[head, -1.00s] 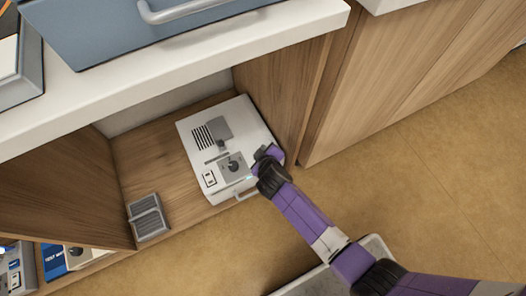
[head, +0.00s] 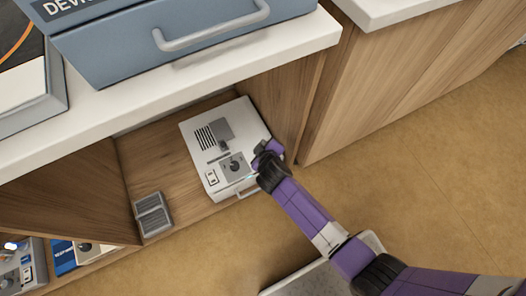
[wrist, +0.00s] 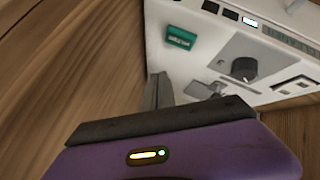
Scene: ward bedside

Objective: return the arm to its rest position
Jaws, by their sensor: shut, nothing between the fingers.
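My purple and black arm (head: 300,208) reaches from the lower right of the head view to the open shelf under the counter. My gripper (head: 258,160) is at the front right corner of a white device with a dark knob (head: 225,135). In the wrist view, the grey fingers of my gripper (wrist: 183,92) show in front of the white device's panel (wrist: 210,55). The fingers are shut and hold nothing. I cannot tell whether they touch the device.
A wooden side panel (head: 285,100) stands close right of the device. The white counter edge (head: 160,98) overhangs the shelf, with a blue case (head: 110,45) on it. A grey ridged block (head: 152,215) lies left. Open floor (head: 430,170) is at right.

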